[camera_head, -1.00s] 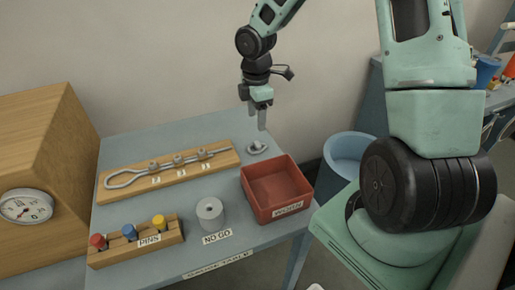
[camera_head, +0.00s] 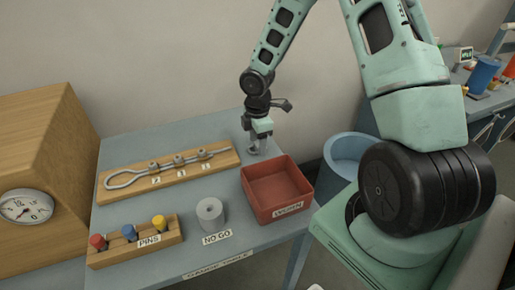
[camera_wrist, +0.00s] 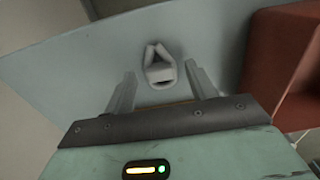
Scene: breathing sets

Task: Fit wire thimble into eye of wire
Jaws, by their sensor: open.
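The wire thimble (camera_wrist: 160,67) is a small grey teardrop-shaped piece on the blue-grey table. In the wrist view it lies between and just beyond my fingertips. My gripper (camera_wrist: 160,78) is open with a finger on either side of it and a gap to each. In the head view my gripper (camera_head: 258,150) is low over the table's back right, and it mostly hides the thimble. The wire (camera_head: 170,167) lies on a wooden board (camera_head: 185,181), with its eye (camera_head: 120,181) at the left end and several clamps along it.
A grey NO GO cylinder (camera_head: 210,214) and a pin rack (camera_head: 137,243) are in front. A blue bucket (camera_head: 350,150) stands right of the table.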

